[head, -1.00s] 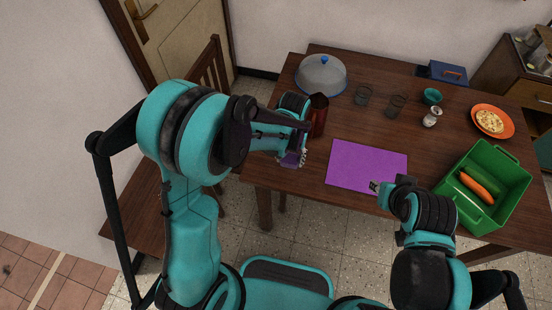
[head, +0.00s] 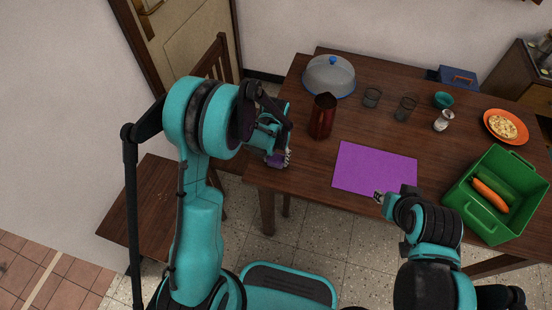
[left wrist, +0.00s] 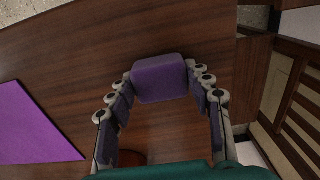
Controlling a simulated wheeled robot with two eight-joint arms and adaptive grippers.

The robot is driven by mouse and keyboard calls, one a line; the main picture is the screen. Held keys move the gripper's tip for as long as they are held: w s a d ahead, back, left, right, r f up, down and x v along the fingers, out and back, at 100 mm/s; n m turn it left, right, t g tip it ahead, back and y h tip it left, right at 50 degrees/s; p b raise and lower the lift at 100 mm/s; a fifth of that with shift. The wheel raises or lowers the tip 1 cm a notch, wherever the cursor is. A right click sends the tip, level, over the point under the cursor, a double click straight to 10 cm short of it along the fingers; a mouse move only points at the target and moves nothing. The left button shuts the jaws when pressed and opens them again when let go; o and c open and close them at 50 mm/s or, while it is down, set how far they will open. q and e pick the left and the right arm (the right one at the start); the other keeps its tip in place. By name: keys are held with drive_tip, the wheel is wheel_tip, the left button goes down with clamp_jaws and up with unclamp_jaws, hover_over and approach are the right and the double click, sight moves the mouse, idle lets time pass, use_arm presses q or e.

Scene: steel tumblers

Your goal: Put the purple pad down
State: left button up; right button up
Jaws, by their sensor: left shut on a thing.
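My left gripper (head: 284,158) is at the left end of the table, in front of and left of the red pitcher. It is shut on the purple pad (left wrist: 160,78), a small rounded block between the fingertips in the left wrist view. In the head view the pad (head: 271,160) is partly hidden by the gripper. I cannot tell whether it touches the table. My right gripper (head: 378,196) is over the front edge of the flat purple mat (head: 374,167); its fingers are too small to read.
A dark red pitcher (head: 322,117) stands near the left gripper. A green crate (head: 483,222) holds vegetables. Bare wood lies left of the mat.

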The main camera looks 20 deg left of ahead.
use_arm(q)
drive_tip(key=shift+f, duration=0.15)
drive_tip(key=o, duration=1.2)
